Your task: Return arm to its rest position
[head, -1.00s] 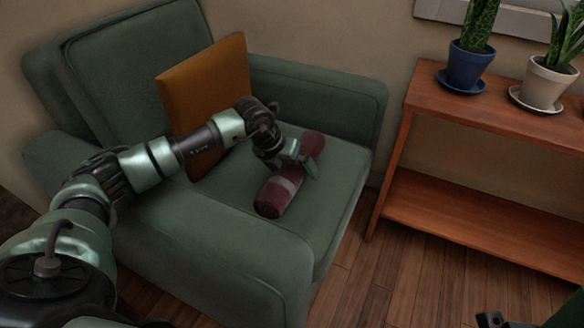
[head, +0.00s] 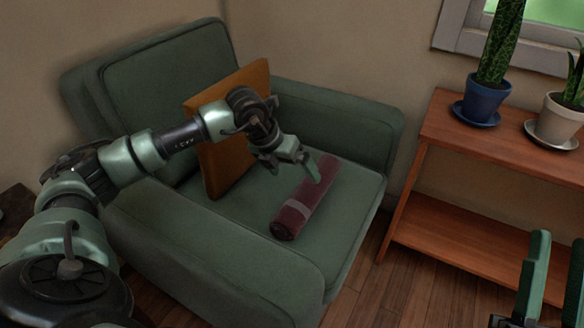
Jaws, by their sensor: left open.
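My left arm reaches in from the left over the green armchair. My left gripper (head: 309,167) is open and empty, pointing down just above and left of the upper end of a dark red roll (head: 311,194) with a lighter band. The roll lies on the armchair seat (head: 240,205). I cannot tell whether a fingertip touches it. Part of my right gripper (head: 556,281) shows at the lower right corner, cut off by the frame edge, away from the chair.
An orange cushion (head: 223,160) leans against the armchair's back behind my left arm. A wooden shelf (head: 450,130) on the right holds a blue pot (head: 482,102) and a white pot (head: 558,120) with plants. Wooden floor lies between chair and shelf.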

